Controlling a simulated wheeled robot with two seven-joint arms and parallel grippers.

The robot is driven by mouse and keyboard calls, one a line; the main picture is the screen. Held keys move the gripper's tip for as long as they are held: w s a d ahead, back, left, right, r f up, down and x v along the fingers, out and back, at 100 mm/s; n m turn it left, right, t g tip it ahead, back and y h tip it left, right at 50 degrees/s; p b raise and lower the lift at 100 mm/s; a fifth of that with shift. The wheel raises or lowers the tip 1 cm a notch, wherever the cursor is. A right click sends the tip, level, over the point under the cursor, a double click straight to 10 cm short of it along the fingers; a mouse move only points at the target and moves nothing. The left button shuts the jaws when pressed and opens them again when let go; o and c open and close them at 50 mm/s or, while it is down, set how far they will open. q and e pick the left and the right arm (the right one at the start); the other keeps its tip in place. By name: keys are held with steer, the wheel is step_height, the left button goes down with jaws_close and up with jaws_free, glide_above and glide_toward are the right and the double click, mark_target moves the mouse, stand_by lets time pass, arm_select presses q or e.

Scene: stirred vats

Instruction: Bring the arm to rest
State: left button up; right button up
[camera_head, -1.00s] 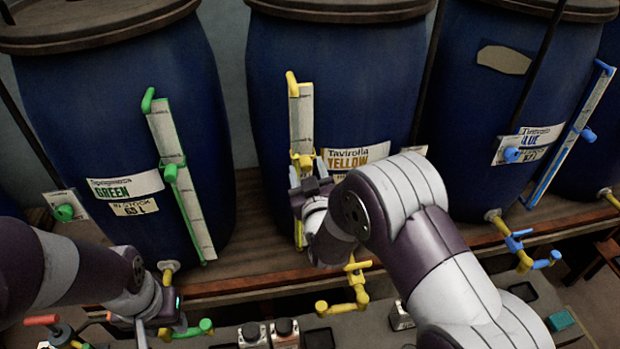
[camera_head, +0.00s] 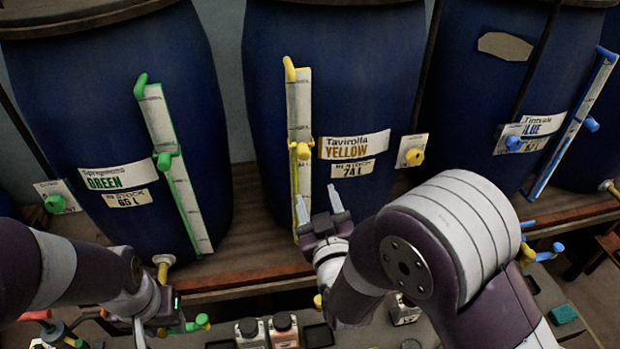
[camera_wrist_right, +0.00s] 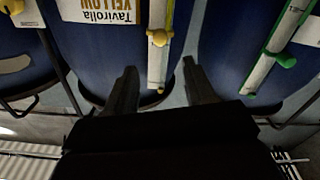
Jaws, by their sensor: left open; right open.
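My right gripper (camera_head: 322,209) is open and empty in the head view, in front of the lower part of the yellow vat (camera_head: 385,60). Its fingers point up, apart from the vat's gauge strip (camera_head: 299,150). In the right wrist view the two open fingers (camera_wrist_right: 158,85) have nothing between them. My right arm (camera_head: 445,240) covers the lower right of the head view. My left arm (camera_head: 70,270) comes in at the lower left. Its gripper (camera_head: 160,325) is low at the edge, near a green-handled tap, and its fingers are hard to make out.
The green vat (camera_head: 100,100) and blue vat (camera_head: 470,90) stand on a wooden shelf (camera_head: 240,272) beside the yellow one. Yellow knob (camera_head: 414,157) and blue knob (camera_head: 513,143) stick out. Small bottles (camera_head: 283,330) stand on the bench below.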

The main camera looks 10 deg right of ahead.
steer(key=s+a+f+g+y, duration=0.1)
steer(key=s+f+g, duration=0.8)
steer(key=f+g, duration=0.35)
steer(key=s+d+r+m+g+h, duration=0.1)
steer(key=s+d+r+m+g, duration=0.1)
steer(key=d, duration=0.5)
steer(key=s+r+g, duration=0.1)
steer(key=s+g, duration=0.1)
steer(key=s, duration=0.1)
steer(key=shift+s+d+r+m, duration=0.15)
steer(key=shift+d+r+m, duration=0.05)
steer(key=shift+d+m, duration=0.2)
